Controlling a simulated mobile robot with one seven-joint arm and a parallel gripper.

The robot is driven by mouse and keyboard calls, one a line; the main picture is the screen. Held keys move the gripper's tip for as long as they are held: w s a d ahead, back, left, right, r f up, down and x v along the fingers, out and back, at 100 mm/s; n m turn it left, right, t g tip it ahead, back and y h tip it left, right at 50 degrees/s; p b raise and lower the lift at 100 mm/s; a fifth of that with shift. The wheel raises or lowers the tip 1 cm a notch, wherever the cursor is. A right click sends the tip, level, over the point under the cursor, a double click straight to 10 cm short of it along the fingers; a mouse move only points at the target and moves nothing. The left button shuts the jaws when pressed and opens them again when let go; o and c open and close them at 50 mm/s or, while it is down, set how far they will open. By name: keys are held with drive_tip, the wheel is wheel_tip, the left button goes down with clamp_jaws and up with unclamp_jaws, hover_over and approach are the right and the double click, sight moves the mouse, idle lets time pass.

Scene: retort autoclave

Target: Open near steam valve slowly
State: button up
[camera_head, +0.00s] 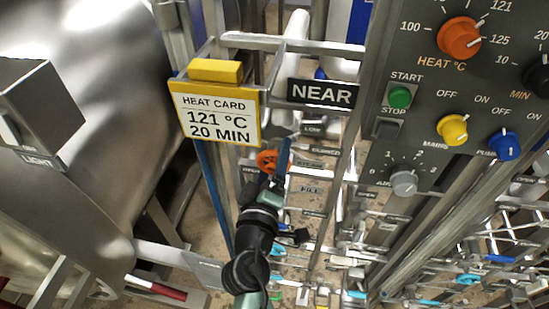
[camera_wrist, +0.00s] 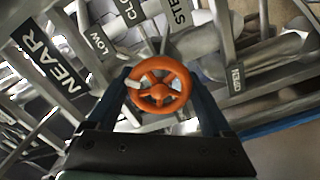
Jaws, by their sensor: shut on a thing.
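The near steam valve's orange handwheel (camera_wrist: 160,88) sits between the two dark fingers of my gripper (camera_wrist: 158,80) in the wrist view. A finger lies close against each side of the rim, and my gripper is shut on the wheel. A pale mark shows on the left of its rim. In the head view the orange wheel (camera_head: 266,158) is partly hidden by my gripper (camera_head: 268,167), which reaches up to it from below. The NEAR sign (camera_head: 322,93) is above and right of the wheel; it also shows in the wrist view (camera_wrist: 47,60).
A yellow-framed heat card (camera_head: 216,118) reading 121 °C, 20 MIN hangs just above left of the wheel. The control panel (camera_head: 440,95) with knobs and buttons is at right. Metal pipes, rails and small labels crowd around my arm. A large steel vessel (camera_head: 90,130) stands at left.

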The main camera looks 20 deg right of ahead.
drive_tip(key=o, duration=1.1)
drive_tip(key=shift+o, duration=0.2)
drive_tip(key=shift+s+a, duration=0.1)
drive_tip(key=b+v, duration=0.4)
drive_tip(key=v, duration=0.8)
drive_tip(key=shift+s+a, duration=0.2)
drive_tip(key=shift+s, duration=0.1)
